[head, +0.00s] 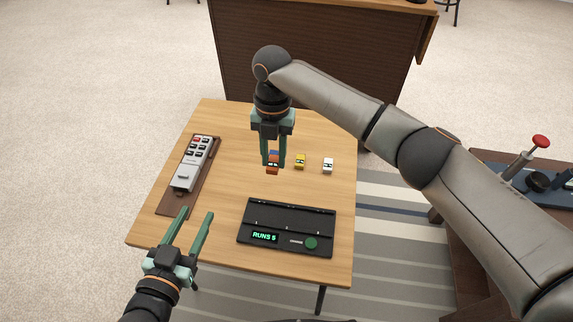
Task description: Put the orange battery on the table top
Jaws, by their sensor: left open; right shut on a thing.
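The orange battery (272,169) is between the fingertips of my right gripper (273,163), which is shut on it. The battery is over the middle of the wooden table top (225,205); I cannot tell whether it touches the surface. A bit of blue shows just behind it, partly hidden by the fingers. My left gripper (196,212) is open and empty at the table's near left edge.
A yellow battery-like block (299,161) and a white one (327,165) stand right of the orange battery. A black device (288,218) with a green display lies nearer. A grey remote (193,167) lies on a brown board at left. Bare table lies between.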

